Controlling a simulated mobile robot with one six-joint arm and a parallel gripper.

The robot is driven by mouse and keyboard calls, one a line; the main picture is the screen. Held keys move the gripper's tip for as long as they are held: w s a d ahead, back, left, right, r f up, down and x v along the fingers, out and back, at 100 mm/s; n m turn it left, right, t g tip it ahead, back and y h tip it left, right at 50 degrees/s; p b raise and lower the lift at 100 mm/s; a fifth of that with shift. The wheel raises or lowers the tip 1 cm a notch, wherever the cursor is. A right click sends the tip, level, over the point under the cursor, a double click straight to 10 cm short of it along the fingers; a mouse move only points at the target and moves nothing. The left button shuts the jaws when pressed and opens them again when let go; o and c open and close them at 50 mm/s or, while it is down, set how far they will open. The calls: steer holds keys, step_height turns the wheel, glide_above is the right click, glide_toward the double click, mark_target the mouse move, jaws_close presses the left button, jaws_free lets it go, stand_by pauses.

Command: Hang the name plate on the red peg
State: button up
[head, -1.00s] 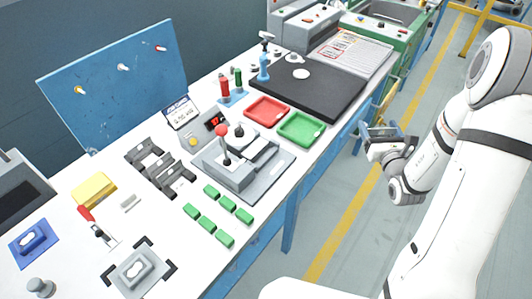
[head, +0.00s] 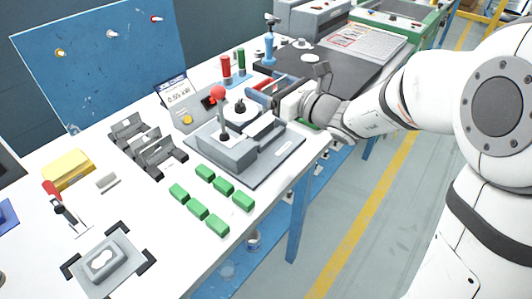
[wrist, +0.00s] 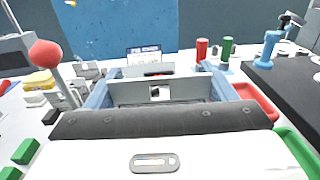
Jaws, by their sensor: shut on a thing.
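My gripper (head: 275,88) is above the bench beside the red tray, behind the grey lever unit. In the wrist view its two blue-grey fingers (wrist: 160,82) stand wide apart, with a flat grey plate (wrist: 190,94) with a small square opening between them. I take this plate to be the name plate; its face is not readable. The red peg (head: 156,18) is at the upper right of the blue board (head: 100,75), well away from the gripper. A white peg (head: 111,33) and a yellow peg (head: 60,52) are on the same board.
A card marked 0.55 kW (head: 177,94) stands between gripper and board. The lever unit (head: 240,140) with its red knob (head: 218,92) is close by. Red and green handles (head: 226,66) and a blue tool (head: 269,48) stand behind. Several green blocks (head: 204,172) lie in front.

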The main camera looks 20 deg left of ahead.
mark_target(262, 127)
steer(key=shift+s+a+r+g, duration=0.15)
steer(key=shift+s+a+g, duration=0.15)
steer(key=shift+s+a, duration=0.4)
steer(key=shift+w, duration=0.1)
steer(key=shift+f+b, duration=1.4)
steer(key=shift+f, duration=3.4)
steer(key=shift+f, duration=0.1)
steer(key=shift+f, duration=0.15)
steer(key=o, duration=1)
